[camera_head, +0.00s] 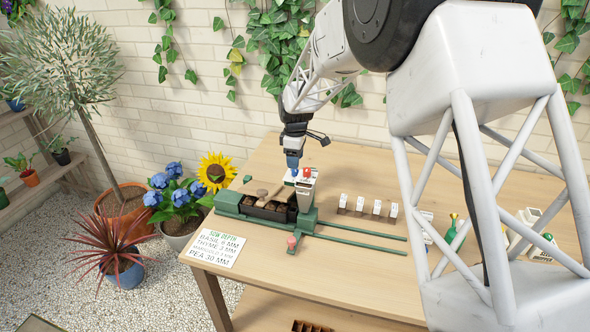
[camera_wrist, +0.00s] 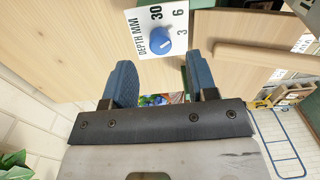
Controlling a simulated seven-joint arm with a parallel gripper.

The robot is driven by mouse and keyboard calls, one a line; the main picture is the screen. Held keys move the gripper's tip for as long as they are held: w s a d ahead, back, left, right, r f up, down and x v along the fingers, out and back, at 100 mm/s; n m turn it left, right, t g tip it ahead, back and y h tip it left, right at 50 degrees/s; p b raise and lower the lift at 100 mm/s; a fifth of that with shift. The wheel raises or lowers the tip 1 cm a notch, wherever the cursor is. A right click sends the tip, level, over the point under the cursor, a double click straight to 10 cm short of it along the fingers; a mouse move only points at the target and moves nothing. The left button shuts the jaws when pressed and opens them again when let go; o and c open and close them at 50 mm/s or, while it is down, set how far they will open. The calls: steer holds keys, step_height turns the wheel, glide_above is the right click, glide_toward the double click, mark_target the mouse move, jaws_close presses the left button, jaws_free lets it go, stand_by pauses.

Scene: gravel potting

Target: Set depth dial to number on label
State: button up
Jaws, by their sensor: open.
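The depth dial is a round blue knob (camera_wrist: 159,39) on a white plate (camera_wrist: 139,24) marked DEPTH MM, with 30, 6 and 3 around it. I cannot read its pointer clearly. In the head view the blue knob (camera_head: 294,172) sits on the green seeding device (camera_head: 304,211). My gripper (camera_wrist: 160,62) is open, its blue fingers on either side of and just short of the knob, apart from it. In the head view my gripper (camera_head: 292,162) hangs just above the knob. The sow depth card (camera_head: 213,245) lists basil 6 mm, thyme 3 mm and pea 30 mm; one line is unclear.
Several small labelled packets (camera_head: 360,204) stand in a row to the right. Green rails (camera_head: 361,234) run rightward along the wooden table (camera_head: 330,280). Potted plants stand on the left; the table's front is clear.

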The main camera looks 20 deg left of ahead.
mark_target(295, 173)
steer(key=shift+f, duration=2.25)
steer(key=c, duration=0.9)
steer(key=shift+m, duration=3)
steer(key=o, duration=0.9)
